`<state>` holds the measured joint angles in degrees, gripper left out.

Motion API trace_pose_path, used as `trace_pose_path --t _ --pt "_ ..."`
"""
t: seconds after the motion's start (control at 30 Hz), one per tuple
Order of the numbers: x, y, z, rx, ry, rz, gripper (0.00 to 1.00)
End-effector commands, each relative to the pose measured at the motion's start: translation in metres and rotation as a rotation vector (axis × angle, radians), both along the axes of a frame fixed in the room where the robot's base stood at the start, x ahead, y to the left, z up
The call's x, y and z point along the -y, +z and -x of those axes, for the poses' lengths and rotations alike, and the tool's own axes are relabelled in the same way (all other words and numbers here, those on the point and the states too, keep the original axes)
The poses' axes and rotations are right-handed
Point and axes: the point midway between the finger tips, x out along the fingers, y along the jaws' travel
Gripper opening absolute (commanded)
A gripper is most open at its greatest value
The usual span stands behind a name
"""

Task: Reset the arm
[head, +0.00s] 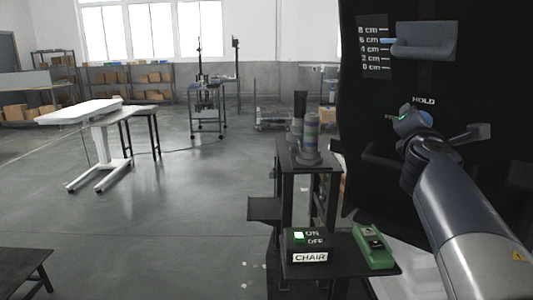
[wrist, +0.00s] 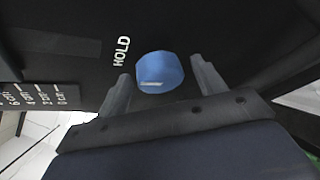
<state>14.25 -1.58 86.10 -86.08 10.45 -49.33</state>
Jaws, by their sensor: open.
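My gripper (head: 437,130) is at the dark panel (head: 375,110) on the right, at the end of my arm. In the wrist view, the two grey fingers of my gripper (wrist: 160,66) are spread apart with nothing clamped between them. A blue rounded knob (wrist: 157,72) beside the white word HOLD shows between and beyond the fingertips. In the head view, the blue knob (head: 408,123) is partly hidden by my gripper and shows a small green mark. Contact between fingers and knob cannot be told.
A blue-grey block (head: 424,40) sits by a centimetre scale (head: 374,47), its pointer near 6 cm. A CHAIR switch box (head: 309,257) has a green light at ON, beside a green device (head: 374,246). A white lift table (head: 80,111) stands left. Open floor lies between.

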Motion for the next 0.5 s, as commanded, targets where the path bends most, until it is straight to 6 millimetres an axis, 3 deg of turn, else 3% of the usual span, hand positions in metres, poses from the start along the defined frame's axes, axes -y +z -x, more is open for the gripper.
trace_pose_path --t 0.5 --pt "-0.0024 0.0055 -0.0015 -0.191 -0.139 0.202 0.66"
